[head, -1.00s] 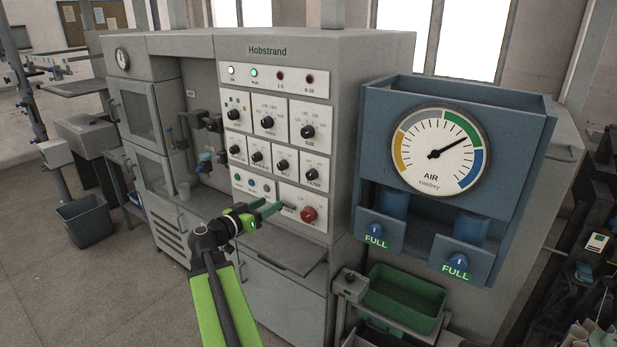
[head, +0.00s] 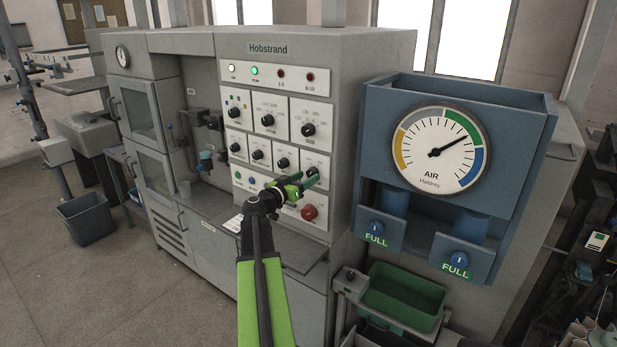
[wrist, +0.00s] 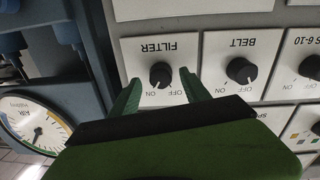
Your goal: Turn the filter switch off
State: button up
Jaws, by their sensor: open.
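The filter switch is a round black knob (wrist: 161,74) on a white plate labelled FILTER, upside down in the wrist view. Its white mark seems to point to the ON side. My gripper (wrist: 160,83) is open, with one green finger on each side of the knob in that view. I cannot tell whether the fingers touch it. In the head view, my gripper (head: 313,178) is at the lower right of the Hobstrand panel and partly covers the filter knob.
The BELT knob (wrist: 241,71) is close beside the filter plate. A red button (head: 309,212) is just below my gripper. The blue air unit (head: 520,125) with its dial stands to the right, and a green bin (head: 405,290) sits lower down.

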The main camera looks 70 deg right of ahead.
jog(key=shift+x, duration=0.85)
grip_shut()
